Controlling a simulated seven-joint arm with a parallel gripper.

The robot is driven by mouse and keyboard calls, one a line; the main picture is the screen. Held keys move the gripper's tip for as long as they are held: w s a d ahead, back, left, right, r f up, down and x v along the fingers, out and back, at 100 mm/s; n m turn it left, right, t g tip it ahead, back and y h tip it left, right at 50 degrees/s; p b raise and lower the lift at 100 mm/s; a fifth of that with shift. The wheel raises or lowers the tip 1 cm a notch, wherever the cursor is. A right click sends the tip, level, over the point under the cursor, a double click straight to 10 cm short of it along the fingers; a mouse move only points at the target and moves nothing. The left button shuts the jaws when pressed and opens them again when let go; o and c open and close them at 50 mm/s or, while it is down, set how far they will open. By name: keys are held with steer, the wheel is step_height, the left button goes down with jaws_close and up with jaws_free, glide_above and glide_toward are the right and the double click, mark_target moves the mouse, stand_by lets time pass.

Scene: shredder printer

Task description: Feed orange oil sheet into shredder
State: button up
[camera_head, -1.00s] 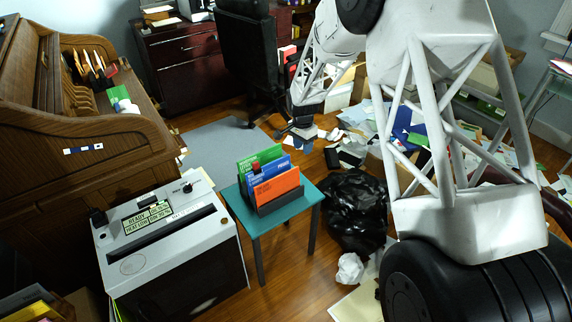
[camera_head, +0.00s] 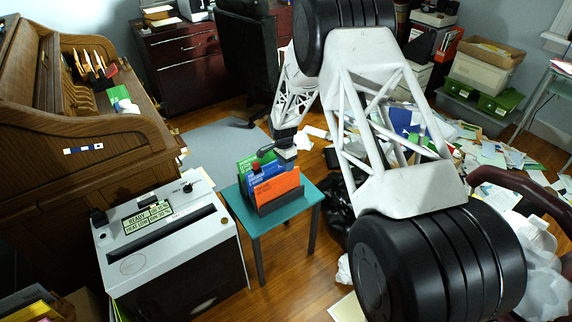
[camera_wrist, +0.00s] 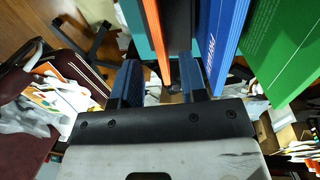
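The orange sheet (camera_head: 277,187) stands upright at the front of a dark holder (camera_head: 294,203) on a small teal table. Blue (camera_head: 268,171) and green (camera_head: 246,164) sheets stand behind it. My gripper (camera_head: 286,158) is just above the holder's back right side. In the wrist view my gripper (camera_wrist: 158,80) is open, its blue-padded fingers apart. The orange sheet (camera_wrist: 156,40) shows edge-on in the gap between them, beside a dark divider; contact cannot be told. The shredder (camera_head: 150,260), a white-topped machine with a long dark slot, stands left of the table.
The teal table (camera_head: 238,210) has narrow bare margins around the holder. A wooden roll-top desk (camera_head: 95,140) stands behind the shredder at left. A black bag (camera_head: 338,215) lies right of the table. Papers litter the floor at right. An office chair (camera_head: 248,50) stands behind.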

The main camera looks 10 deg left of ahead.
steer(key=shift+f, duration=0.15)
steer(key=shift+s+d+f, duration=0.1)
steer(key=shift+f, duration=1.15)
steer(key=shift+s+d+f, duration=0.15)
steer(key=shift+f, duration=1.05)
steer(key=shift+s+d+f, duration=0.1)
steer(key=shift+f, duration=1.15)
jaws_close()
steer(key=shift+r, duration=1.05)
step_height(320, 180, up, 10)
steer(key=shift+r, duration=0.25)
steer(key=shift+a, duration=0.1)
